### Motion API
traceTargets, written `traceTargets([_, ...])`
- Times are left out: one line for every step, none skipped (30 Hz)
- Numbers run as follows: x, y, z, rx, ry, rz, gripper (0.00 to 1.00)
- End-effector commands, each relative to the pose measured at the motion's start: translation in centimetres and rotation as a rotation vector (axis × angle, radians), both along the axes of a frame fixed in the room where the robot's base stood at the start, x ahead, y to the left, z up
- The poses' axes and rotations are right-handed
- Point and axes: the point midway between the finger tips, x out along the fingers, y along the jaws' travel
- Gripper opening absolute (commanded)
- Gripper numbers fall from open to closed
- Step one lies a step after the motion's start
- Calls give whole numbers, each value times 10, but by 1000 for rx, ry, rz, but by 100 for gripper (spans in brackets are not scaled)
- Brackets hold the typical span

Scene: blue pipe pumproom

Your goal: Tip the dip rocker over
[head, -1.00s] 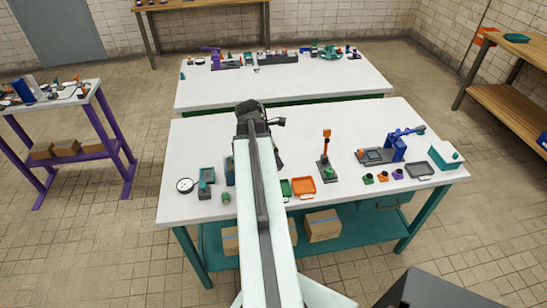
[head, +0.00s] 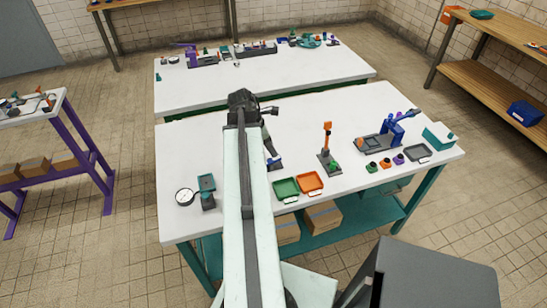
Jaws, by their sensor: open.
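My gripper (head: 268,145) is dark and hangs from the wrist over the middle of the near white table. Its jaws are open, and my pale arm hides much of them. A small blue part (head: 276,162) shows at the arm's right edge, just below the gripper; I cannot tell if they touch. A teal-topped device on a dark grey base (head: 207,190) stands upright left of my arm, apart from the gripper. An orange upright lever on a grey base (head: 327,145) stands to the right. I cannot tell for certain which of these is the dip rocker.
A round gauge (head: 185,197) lies at the left. A green tray (head: 286,189) and an orange tray (head: 310,182) lie at the front edge. A blue-handled device (head: 385,137), small coloured pieces (head: 385,163) and a teal box (head: 439,136) occupy the right. The table's back is clear.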

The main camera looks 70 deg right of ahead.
Motion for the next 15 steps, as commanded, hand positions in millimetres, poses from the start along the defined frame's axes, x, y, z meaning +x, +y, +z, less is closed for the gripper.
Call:
traceTargets([-2, -2, -14, 0, 0, -1, 44])
traceTargets([-4, -3, -19, 0, 0, -1, 44])
traceTargets([-6, -5, -26, 0, 0, -1, 44])
traceTargets([-7, -6, -32, 0, 0, -1, 44])
traceTargets([-9, -7, -37, 0, 0, -1, 44])
traceTargets([-11, -9, -44, 1, 1, 0, 44])
traceTargets([-13, -10, -49, 1, 1, 0, 44])
traceTargets([-14, -11, -54, 1, 1, 0, 44])
traceTargets([-16, -13, -59, 1, 1, 0, 44])
traceTargets([-17, -14, -61, 0, 0, 0, 44])
traceTargets([-18, -15, -63, 0, 0, 0, 44])
traceTargets([-19, -15, -64, 0, 0, 1, 44])
traceTargets([-19, -15, -64, 0, 0, 1, 44])
traceTargets([-19, -16, -64, 0, 0, 1, 44])
traceTargets([-19, -16, -63, 1, 0, 2, 44])
